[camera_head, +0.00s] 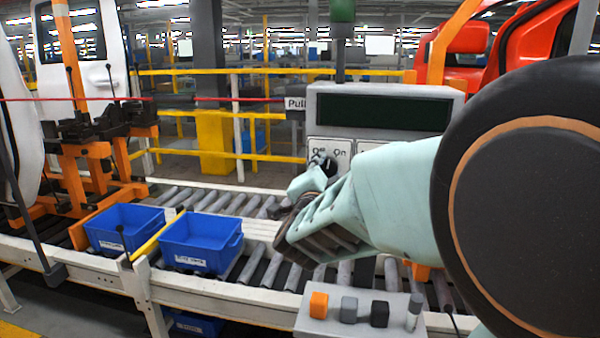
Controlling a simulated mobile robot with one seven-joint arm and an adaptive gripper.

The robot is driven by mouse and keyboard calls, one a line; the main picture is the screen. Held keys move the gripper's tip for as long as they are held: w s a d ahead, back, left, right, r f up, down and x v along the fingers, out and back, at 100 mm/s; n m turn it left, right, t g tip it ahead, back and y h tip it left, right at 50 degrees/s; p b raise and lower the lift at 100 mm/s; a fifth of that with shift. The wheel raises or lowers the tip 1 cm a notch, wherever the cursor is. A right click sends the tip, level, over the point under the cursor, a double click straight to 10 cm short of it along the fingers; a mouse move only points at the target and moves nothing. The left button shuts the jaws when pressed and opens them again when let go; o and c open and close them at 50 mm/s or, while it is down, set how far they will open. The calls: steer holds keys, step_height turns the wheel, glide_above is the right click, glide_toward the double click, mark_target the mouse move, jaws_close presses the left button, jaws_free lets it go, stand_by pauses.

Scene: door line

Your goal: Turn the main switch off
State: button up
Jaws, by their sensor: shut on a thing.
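The main switch (330,165) is a dark rotary knob on a white plate marked "Off" and "On", at the lower left of a grey control box (455,93) with a dark screen. My gripper (312,195), pale green, reaches in from the right in front of the box. Its upper finger is at the knob, and its lower finger with a dark pad is nearer and lower left. It looks shut on the knob. The finger and hand partly hide the knob, so its exact pointing direction is hard to tell. My arm hides the box's right lower part.
Two blue bins (203,243) stand on the roller conveyor (262,268) at left. A pale shelf (345,325) below my gripper holds small blocks, including an orange block (318,305). An orange fixture (85,170) with a white door stands far left. A red cord (235,99) runs left of the box.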

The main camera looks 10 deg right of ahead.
steer(key=n, duration=0.5)
steer(key=shift+r+n+p, duration=0.1)
steer(key=shift+n+p, duration=0.2)
steer(key=shift+p, duration=0.05)
steer(key=n+p, duration=0.1)
steer(key=n, duration=0.4)
steer(key=shift+n, duration=0.3)
steer(key=o, duration=1.2)
steer(key=shift+c, duration=0.2)
